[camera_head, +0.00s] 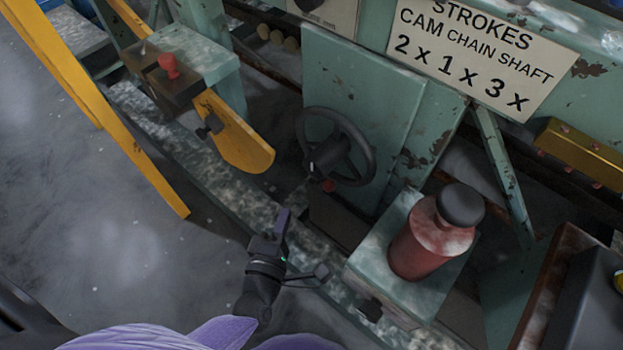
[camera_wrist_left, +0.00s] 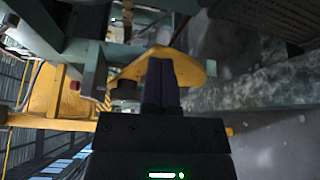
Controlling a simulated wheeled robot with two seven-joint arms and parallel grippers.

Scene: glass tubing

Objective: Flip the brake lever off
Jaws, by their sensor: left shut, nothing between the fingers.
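No part is labelled as the brake lever, so I cannot tell for sure which one it is. A yellow rounded paddle (camera_head: 238,140) with a dark knob (camera_head: 210,126) sticks out from the machine. A red knob (camera_head: 169,65) stands on a dark block above it. My left gripper (camera_head: 283,217) is shut and empty, below and right of the paddle, apart from it in the head view. In the left wrist view its fingers (camera_wrist_left: 160,68) overlap the yellow paddle (camera_wrist_left: 196,68); I cannot tell if they touch. My right gripper is not in view.
A black handwheel (camera_head: 366,140) stands right of the paddle. A red canister (camera_head: 420,250) with a black cap sits on a green block at the right. A yellow sloping bar (camera_head: 140,160) crosses the left. Grey floor (camera_head: 120,250) is clear at lower left.

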